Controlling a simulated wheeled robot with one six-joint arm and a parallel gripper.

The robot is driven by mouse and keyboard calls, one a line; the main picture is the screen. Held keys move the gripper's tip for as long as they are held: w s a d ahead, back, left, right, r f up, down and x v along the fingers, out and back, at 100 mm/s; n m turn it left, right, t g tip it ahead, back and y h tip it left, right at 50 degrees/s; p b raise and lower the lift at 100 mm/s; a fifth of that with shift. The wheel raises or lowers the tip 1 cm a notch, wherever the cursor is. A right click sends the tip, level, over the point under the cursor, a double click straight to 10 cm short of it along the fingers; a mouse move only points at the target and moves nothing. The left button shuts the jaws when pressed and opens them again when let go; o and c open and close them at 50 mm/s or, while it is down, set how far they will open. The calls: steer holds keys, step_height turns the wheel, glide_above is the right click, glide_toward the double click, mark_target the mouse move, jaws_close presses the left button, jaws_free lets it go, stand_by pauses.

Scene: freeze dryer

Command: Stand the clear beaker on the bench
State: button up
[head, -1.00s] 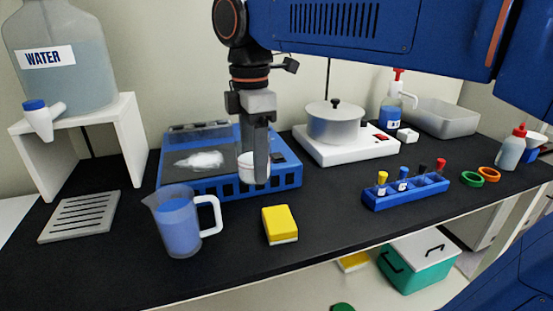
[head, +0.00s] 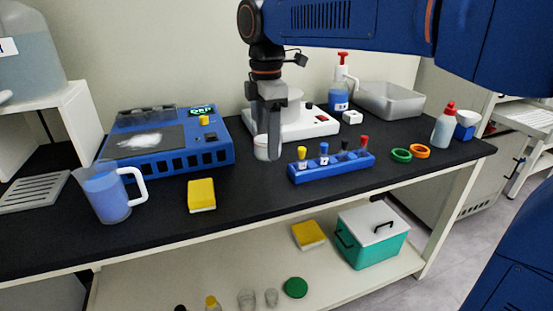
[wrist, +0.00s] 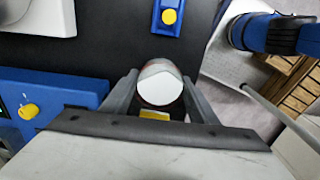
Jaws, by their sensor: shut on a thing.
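The clear beaker (head: 261,150) looks like a small round vessel with white content, seen in the head view partly behind a finger of my gripper (head: 271,154). In the wrist view the beaker (wrist: 160,88) sits between both fingers of my gripper (wrist: 158,84), its white content showing through the open top. My gripper is shut on it and points down. The beaker looks upright. It is over the black bench (head: 240,185), between the blue device and the tube rack. I cannot tell whether its base touches the bench.
The blue device (head: 215,158) stands left, the blue tube rack (head: 335,168) close on the right, and the hot plate with a pot (head: 315,125) behind. A yellow sponge (head: 201,195) and a blue-filled pitcher (head: 112,195) stand front left. Bench in front of the gripper is clear.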

steer(key=shift+f, duration=4.15)
steer(key=shift+f, duration=0.1)
steer(key=o, duration=1.2)
step_height(320, 180, up, 12)
steer(key=shift+r, duration=0.1)
steer(key=s+d+f+m+t, duration=0.2)
steer(key=s+d+f+m, duration=0.45)
steer(key=d, duration=0.45)
steer(key=s+d+f+m+t, duration=0.1)
steer(key=s+d+f+m, duration=0.6)
steer(key=d, duration=0.4)
steer(key=s+d+f+m+t, duration=0.1)
steer(key=s+d+f+m, duration=0.3)
steer(key=s+f+m, duration=0.3)
steer(key=shift+s+d+f+m+t, duration=0.15)
steer(key=shift+s+d+m+t, duration=0.1)
steer(key=shift+m+t, duration=0.15)
